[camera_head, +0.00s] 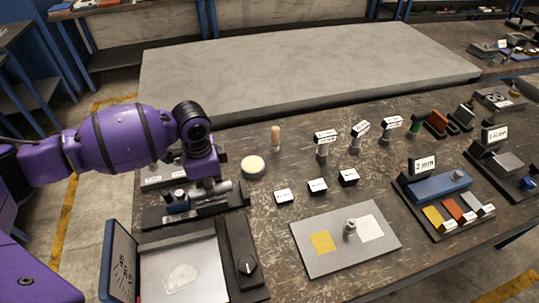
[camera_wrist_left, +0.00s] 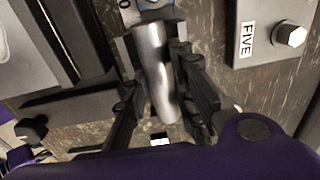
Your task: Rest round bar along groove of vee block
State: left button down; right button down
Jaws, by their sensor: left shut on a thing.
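My left gripper (camera_head: 208,180) hangs low over the near left part of the bench, above a dark base (camera_head: 236,198). In the left wrist view its two black fingers (camera_wrist_left: 158,85) are closed around a silver round bar (camera_wrist_left: 152,62). The bar also shows as a short bright piece in the head view (camera_head: 222,187), partly covered by the gripper. I cannot tell from these views whether the bar touches anything beneath it. I cannot clearly make out the vee block or its groove. My right gripper is not in view.
A surface plate (camera_head: 300,60) lies at the back. A grey tray (camera_head: 310,262) with coloured squares and labelled stands lie further right.

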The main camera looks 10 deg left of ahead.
pick_arm(q)
jog(key=c, duration=1.4)
grip_release()
jog(key=shift+r, duration=0.1)
jog(key=shift+s, duration=0.1)
notch_tip(320, 180, up, 12)
jog(key=shift+s+d+f, duration=0.1)
